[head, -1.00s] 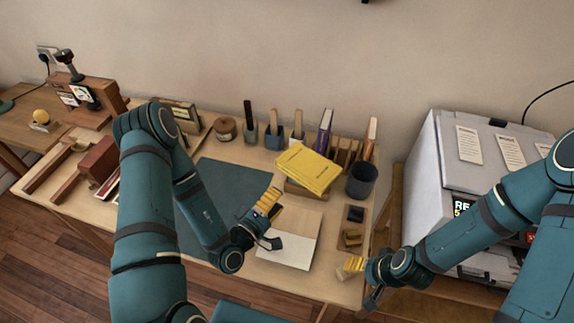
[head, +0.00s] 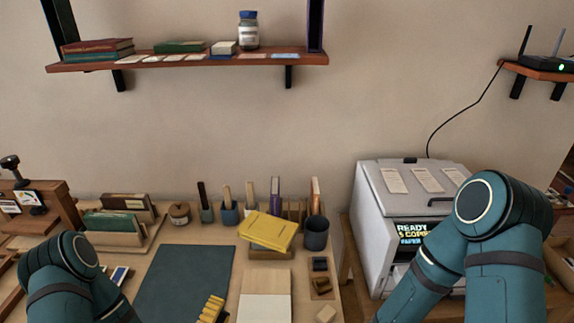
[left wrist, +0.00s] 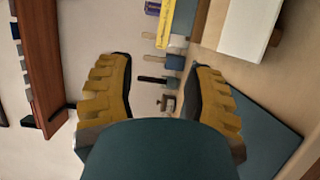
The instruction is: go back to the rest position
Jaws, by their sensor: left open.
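My left gripper (head: 211,308) shows only its yellow fingers at the bottom edge of the head view, over the front of the dark desk mat (head: 185,280). In the left wrist view its two ribbed yellow fingers (left wrist: 155,95) are spread wide with nothing held between them. My right arm comes down at the right of the head view, in front of the copier. Its gripper is below the picture and hidden.
A yellow book (head: 268,231) lies tilted near a dark cup (head: 316,234). A pale board (head: 265,308) lies in front. A grey copier (head: 365,215) stands at right. A wall shelf (head: 190,60) hangs above the desk. Racked books (head: 112,224) stand at left.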

